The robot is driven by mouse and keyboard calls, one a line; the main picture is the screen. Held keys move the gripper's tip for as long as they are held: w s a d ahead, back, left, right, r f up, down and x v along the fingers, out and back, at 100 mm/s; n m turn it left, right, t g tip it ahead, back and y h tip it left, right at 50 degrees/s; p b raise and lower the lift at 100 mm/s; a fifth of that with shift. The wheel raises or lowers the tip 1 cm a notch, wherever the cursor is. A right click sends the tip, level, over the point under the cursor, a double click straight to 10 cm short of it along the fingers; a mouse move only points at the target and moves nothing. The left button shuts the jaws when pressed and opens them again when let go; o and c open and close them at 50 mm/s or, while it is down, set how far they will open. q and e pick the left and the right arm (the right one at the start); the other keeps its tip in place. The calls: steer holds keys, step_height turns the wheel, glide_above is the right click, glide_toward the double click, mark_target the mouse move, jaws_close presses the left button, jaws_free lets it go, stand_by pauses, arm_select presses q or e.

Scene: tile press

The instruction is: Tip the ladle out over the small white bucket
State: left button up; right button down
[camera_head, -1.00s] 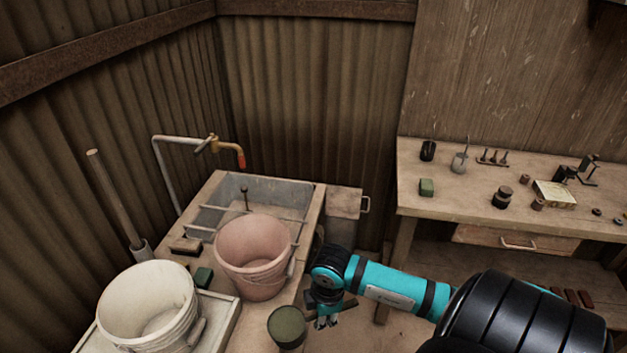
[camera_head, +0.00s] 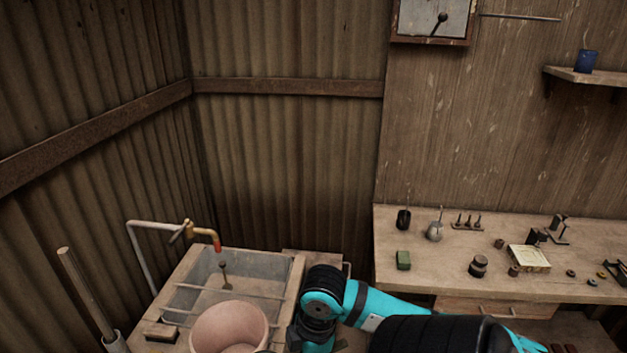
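The small white bucket is out of view now. Only a thin dark sliver shows at the bottom edge beside the pink bucket (camera_head: 229,326); I cannot tell whether it is the ladle. My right arm reaches in from the right, and its wrist and gripper body (camera_head: 314,332) are at the bottom edge, just right of the pink bucket. The fingertips are cut off below the picture, so their state is hidden. My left gripper is not in view.
A stone sink (camera_head: 225,280) with bars across it stands behind the pink bucket, under a tap (camera_head: 216,240). A wooden pole (camera_head: 88,292) leans at the left.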

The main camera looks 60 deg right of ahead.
steer(key=shift+w+a+f+n, duration=0.55)
steer(key=shift+w+a, duration=1.55)
steer(key=shift+w, duration=2.75)
steer(key=shift+w+a+f+n, duration=0.25)
steer(key=shift+w+a+n, duration=0.6)
steer(key=shift+w+a, duration=2.65)
steer(key=shift+w+a+f+n, duration=0.4)
steer(key=shift+w+a+n, duration=0.3)
steer(key=shift+w, duration=5.55)
steer(key=w+a+r+g+h, duration=0.1)
steer(key=a+r+g+h, duration=0.3)
steer(key=r+h, duration=0.7)
steer(key=shift+w+a+r+h, duration=0.15)
steer(key=shift+a+r+h, duration=0.15)
steer(key=shift+h, duration=0.2)
